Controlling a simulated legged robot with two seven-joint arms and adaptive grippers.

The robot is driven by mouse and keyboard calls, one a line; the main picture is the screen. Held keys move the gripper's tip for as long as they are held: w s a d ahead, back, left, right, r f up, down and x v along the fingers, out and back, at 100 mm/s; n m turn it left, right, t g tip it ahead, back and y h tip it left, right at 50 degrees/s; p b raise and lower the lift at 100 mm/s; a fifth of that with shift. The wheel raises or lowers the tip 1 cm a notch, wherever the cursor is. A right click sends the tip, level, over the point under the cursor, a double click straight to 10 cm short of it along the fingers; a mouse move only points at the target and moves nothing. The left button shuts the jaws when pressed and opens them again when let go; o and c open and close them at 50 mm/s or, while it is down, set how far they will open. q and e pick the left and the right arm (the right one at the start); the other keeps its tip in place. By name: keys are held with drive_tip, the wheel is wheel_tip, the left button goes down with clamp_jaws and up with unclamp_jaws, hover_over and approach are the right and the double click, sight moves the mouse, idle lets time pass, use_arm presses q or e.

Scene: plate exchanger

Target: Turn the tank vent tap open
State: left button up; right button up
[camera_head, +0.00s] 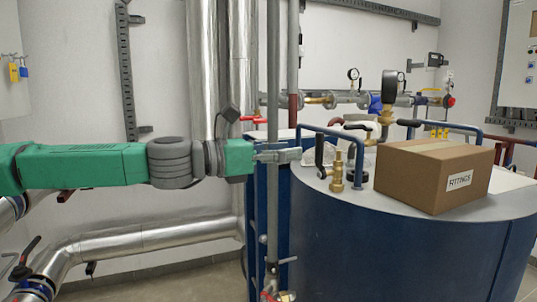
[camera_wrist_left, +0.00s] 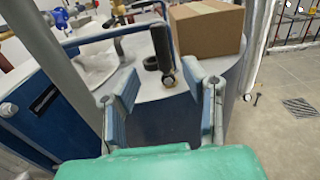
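The vent tap (camera_head: 337,172) is a small brass valve standing upright on the grey top of the blue tank (camera_head: 400,240), near its left edge. Its black lever (camera_head: 319,150) stands upright on the valve's left side. In the left wrist view the black lever (camera_wrist_left: 162,45) shows beyond and between my fingertips, with a round end (camera_wrist_left: 168,80) below it. My left gripper (camera_head: 298,155) reaches in from the left, just left of the lever and apart from it. In the left wrist view its blue-padded fingers (camera_wrist_left: 160,72) are spread and empty. My right gripper is not in view.
A cardboard box (camera_head: 430,175) labelled FITTINGS sits on the tank to the right of the tap. A blue rail (camera_head: 345,133) stands behind the tap. A thin vertical pipe (camera_head: 272,200) stands close to my left gripper. Gauges and pipework (camera_head: 350,98) line the back wall.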

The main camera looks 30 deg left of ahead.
use_arm(q)
drive_tip(key=v, duration=0.4)
drive_tip(key=shift+s+a+f, duration=0.1)
drive_tip(key=shift+a, duration=0.15)
drive_tip(key=shift+a, duration=0.15)
drive_tip(key=shift+f, duration=0.15)
